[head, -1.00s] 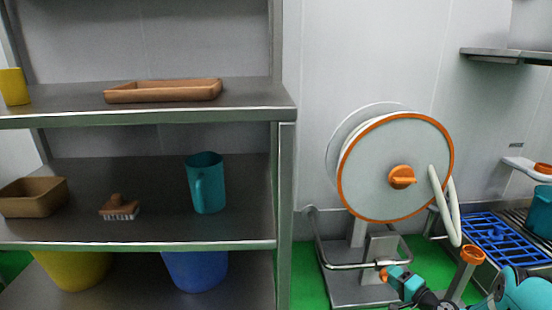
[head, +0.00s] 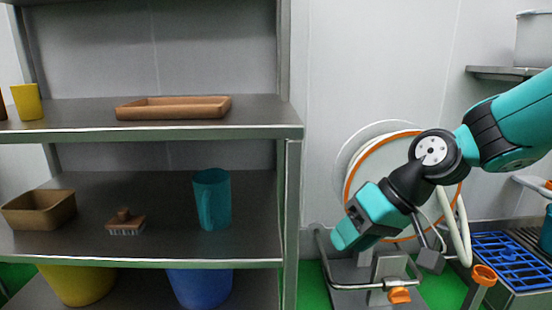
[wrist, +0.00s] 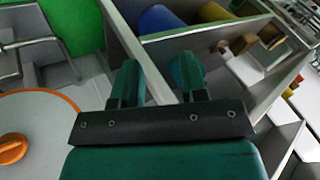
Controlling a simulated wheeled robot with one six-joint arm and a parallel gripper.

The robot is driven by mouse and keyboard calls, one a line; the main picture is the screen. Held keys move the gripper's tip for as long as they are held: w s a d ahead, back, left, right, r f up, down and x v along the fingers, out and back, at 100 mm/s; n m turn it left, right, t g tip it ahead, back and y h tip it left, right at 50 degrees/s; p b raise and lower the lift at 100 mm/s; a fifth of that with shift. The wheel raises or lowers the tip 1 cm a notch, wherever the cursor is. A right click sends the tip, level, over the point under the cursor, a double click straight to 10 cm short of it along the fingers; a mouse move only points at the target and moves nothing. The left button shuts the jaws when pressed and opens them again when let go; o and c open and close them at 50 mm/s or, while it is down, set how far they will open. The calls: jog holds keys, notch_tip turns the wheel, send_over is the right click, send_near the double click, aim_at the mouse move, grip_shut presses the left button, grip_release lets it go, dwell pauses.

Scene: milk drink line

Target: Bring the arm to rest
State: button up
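My arm reaches in from the right in the head view, bent in front of the hose reel. My gripper (head: 348,236) is at its lower left end, in the air to the right of the shelf post. In the wrist view the two teal fingers of my gripper (wrist: 158,78) stand apart. No held thing shows between them; a shelf post shows beyond the gap. A teal jug (head: 212,200) stands upright on the middle shelf, apart from my gripper.
The steel shelf rack (head: 150,134) carries a brown tray (head: 172,108), a yellow cup (head: 27,102), a brown bin (head: 38,210) and a brush (head: 125,222). The hose reel (head: 365,180) stands behind my arm. A blue rack (head: 510,258) lies at the right.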

jog(key=s+d+r+n+g+h, duration=0.1)
jog(key=s, duration=0.8)
jog(key=s+d+r+n+h, duration=0.1)
jog(key=s+h, duration=0.1)
jog(key=s, duration=0.6)
notch_tip(320, 180, up, 38)
jog(key=p, duration=3.8)
jog(key=shift+s+d, duration=0.25)
jog(key=shift+d, duration=0.05)
